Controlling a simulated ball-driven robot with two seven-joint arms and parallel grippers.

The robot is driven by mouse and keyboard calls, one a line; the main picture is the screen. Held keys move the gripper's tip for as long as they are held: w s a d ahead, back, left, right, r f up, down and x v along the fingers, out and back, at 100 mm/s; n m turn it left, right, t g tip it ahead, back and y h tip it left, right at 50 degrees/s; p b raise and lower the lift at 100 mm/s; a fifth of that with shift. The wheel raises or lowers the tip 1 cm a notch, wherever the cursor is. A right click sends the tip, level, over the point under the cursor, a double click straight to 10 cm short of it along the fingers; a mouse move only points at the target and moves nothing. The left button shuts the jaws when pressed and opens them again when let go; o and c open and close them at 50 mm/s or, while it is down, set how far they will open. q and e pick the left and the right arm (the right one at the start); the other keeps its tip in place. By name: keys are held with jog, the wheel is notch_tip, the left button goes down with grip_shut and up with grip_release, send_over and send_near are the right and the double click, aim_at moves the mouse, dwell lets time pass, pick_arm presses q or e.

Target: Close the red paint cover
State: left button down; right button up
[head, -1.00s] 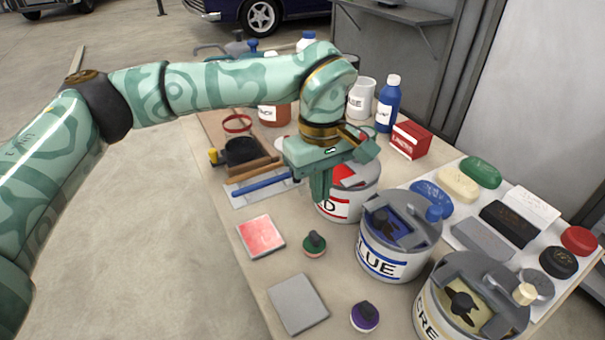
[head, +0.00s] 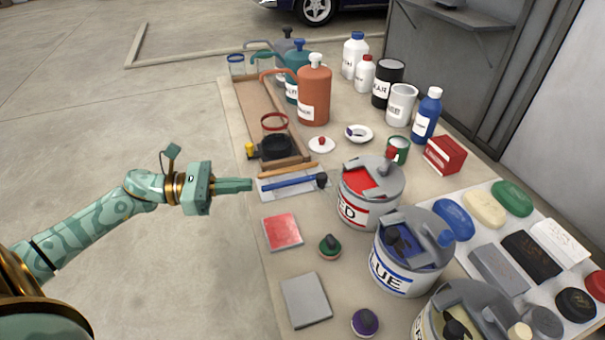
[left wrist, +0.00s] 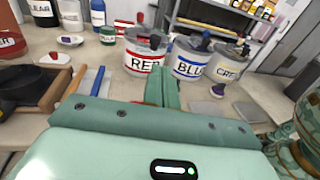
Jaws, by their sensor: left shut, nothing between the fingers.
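The red paint can (head: 368,212) is a grey can with a red-lettered label, standing upright on the table in the head view. Its grey cover (head: 382,172) has a red knob (head: 391,153). Red paint shows through an opening on the left of its top. The same can (left wrist: 145,54) is ahead of my fingers in the left wrist view. My left gripper (head: 250,184) is shut and empty, off to the left of the can and clearly apart from it. Its fingers (left wrist: 163,90) are together in the left wrist view. My right gripper is not in view.
The blue paint can (head: 405,262) and a cream can (head: 480,315) stand nearer, to the right. A blue-handled tool (head: 293,183) and a wooden tray (head: 262,105) lie between gripper and can or behind. Bottles crowd the back. Free floor lies left of the table.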

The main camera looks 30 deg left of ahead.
pick_arm(q)
jog(key=b, duration=0.2)
send_near(332, 179)
jog(key=d+r, duration=0.2)
jog(key=d, duration=0.1)
jog(key=shift+w+d+r, duration=0.15)
jog(key=shift+d+r, duration=0.05)
jog(key=shift+p, duration=0.3)
jog(key=shift+w, duration=0.1)
